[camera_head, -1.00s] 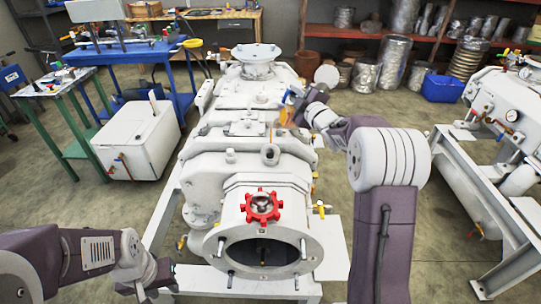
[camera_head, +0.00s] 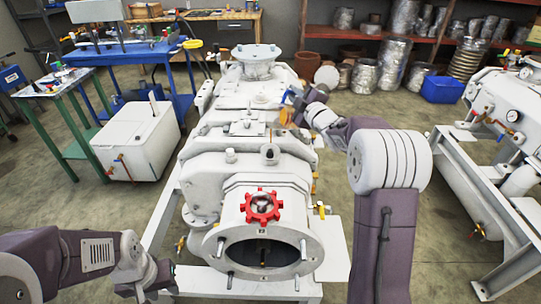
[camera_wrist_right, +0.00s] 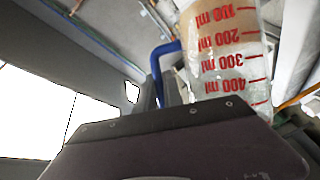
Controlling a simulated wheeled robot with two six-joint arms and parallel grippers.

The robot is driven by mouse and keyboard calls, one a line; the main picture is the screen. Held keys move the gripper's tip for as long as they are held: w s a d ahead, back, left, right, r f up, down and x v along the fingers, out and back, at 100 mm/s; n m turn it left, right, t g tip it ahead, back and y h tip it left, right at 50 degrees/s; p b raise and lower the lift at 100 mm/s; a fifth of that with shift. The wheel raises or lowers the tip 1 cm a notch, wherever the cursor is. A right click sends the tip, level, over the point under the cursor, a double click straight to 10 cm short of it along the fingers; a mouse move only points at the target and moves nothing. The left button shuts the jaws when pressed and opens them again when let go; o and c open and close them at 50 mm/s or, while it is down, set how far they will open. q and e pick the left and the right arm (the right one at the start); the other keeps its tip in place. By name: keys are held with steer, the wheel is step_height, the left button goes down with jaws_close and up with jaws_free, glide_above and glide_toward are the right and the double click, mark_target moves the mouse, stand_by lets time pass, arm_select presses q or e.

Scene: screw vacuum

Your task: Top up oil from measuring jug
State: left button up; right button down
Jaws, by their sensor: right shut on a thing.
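The clear measuring jug (camera_head: 287,116) holds amber liquid and is up over the right side of the grey machine (camera_head: 235,170). The right wrist view shows the jug (camera_wrist_right: 228,62) with red marks, brown liquid near its 100 ml mark and a blue handle (camera_wrist_right: 157,68). My right gripper (camera_head: 296,95) is shut on the jug by the handle; its fingertips are mostly hidden. The filler neck (camera_head: 270,153) stands on the machine, below and left of the jug. My left gripper (camera_head: 166,283) is low at the left, away from the jug; its finger gap is unclear.
A red handwheel (camera_head: 263,207) and an open round flange (camera_head: 262,249) are at the machine's near end. A white tank (camera_head: 138,145) and green table (camera_head: 62,85) stand left. Another machine (camera_head: 500,125) stands right. Floor between the machines is partly clear.

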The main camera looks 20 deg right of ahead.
steer(key=shift+s+a+f+n+t+b, duration=0.2)
steer(key=shift+a+n+b, duration=0.25)
steer(key=shift+b, duration=1.05)
steer(key=shift+s+a+f+n+t+b, duration=0.15)
steer(key=shift+s+a+n+b, duration=0.3)
steer(key=shift+b, duration=1)
stand_by(4.7)
